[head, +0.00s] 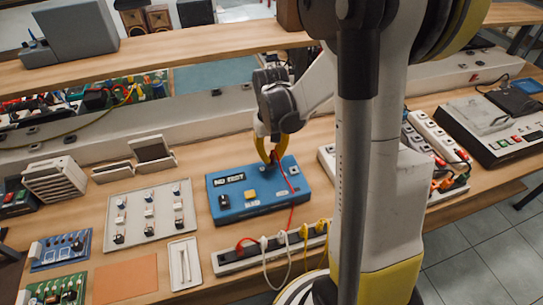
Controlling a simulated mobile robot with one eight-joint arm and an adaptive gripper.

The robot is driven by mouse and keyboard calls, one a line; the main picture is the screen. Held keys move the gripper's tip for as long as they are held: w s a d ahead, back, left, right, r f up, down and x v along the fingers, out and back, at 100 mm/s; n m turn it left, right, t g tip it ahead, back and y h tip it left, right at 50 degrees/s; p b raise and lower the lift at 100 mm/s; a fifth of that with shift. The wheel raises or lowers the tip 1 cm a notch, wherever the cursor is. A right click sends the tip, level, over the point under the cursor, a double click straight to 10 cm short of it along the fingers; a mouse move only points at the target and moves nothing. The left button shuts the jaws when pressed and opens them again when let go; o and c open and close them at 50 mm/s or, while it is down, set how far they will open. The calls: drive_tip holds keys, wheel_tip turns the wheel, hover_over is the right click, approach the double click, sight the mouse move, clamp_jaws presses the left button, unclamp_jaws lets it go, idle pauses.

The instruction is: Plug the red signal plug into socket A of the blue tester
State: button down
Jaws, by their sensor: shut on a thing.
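The blue tester (237,203) lies on the wooden bench in the middle of the head view, with a dark label or display, a yellow square and a dark knob on its top. My gripper (272,162) has yellow fingers and is over the tester's back right part. It is shut on the red signal plug (274,157), which is mostly hidden between the fingers. A red cable (291,196) runs from there across the tester towards the front. I cannot make out socket A, nor whether the plug touches the tester.
A power strip (226,262) with white and yellow plugs lies in front of the tester. A grey tray of small parts (143,230) is to the left. More strips (436,136) stand right, and a shelf (190,47) crosses behind. My arm hides the bench right of the tester.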

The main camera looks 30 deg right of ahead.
idle(0.4)
drive_tip(key=c, duration=1.4)
unclamp_jaws()
drive_tip(key=shift+r+p, duration=2.05)
drive_tip(key=shift+r, duration=6.45)
